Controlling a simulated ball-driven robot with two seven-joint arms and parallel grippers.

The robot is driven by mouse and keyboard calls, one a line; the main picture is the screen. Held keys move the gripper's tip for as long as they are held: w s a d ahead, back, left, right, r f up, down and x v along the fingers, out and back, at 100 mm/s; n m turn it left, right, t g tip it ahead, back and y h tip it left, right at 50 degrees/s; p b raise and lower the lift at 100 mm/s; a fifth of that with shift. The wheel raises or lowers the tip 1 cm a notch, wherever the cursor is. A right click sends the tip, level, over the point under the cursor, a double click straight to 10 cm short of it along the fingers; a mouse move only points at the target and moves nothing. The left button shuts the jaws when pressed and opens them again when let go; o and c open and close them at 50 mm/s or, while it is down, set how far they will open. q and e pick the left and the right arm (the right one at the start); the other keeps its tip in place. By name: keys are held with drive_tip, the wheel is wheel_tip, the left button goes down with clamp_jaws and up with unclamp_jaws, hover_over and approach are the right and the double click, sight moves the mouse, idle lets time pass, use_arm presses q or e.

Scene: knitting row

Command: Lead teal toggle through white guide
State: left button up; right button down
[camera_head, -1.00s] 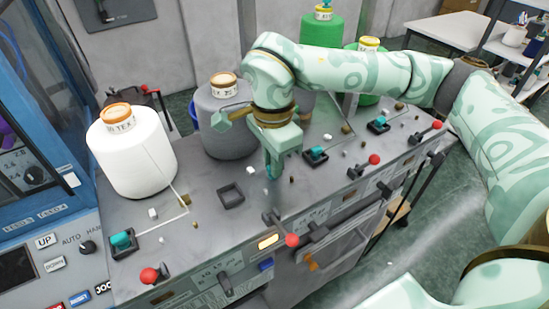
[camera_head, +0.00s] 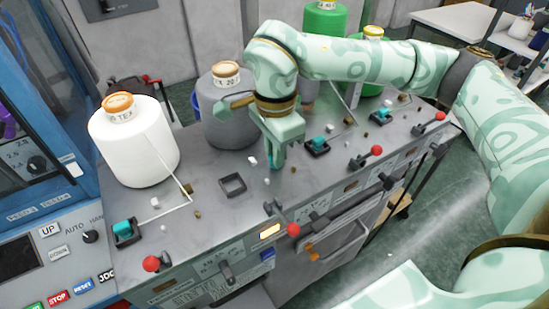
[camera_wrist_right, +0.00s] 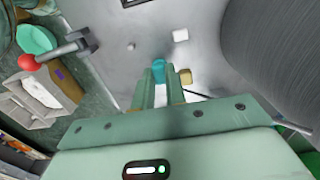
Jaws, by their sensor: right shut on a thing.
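My right gripper (camera_head: 276,158) points down just above the grey panel and is shut on a teal toggle. In the right wrist view the toggle (camera_wrist_right: 158,70) sticks out between the fingertips. A small white guide block (camera_head: 253,160) stands on the panel just left of the gripper in the head view. In the right wrist view the white guide (camera_wrist_right: 180,35) lies ahead of the toggle, apart from it. A brass block (camera_wrist_right: 185,76) is close beside the toggle. The toggle's thread is mostly hidden behind the gripper. My left gripper is out of view.
An empty dark square socket (camera_head: 232,185) lies left of the gripper. A grey cone (camera_head: 224,115) stands close behind, and a white cone (camera_head: 135,150) further left. Red-knobbed levers (camera_head: 293,230) line the front edge. Other teal toggles (camera_head: 122,229) sit in black holders.

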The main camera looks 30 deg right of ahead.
drive_tip(key=shift+a, duration=0.1)
idle(0.4)
drive_tip(key=shift+s+a, duration=0.15)
drive_tip(key=shift+a, duration=1.3)
drive_tip(key=shift+s+a, duration=0.1)
drive_tip(key=shift+a, duration=1.3)
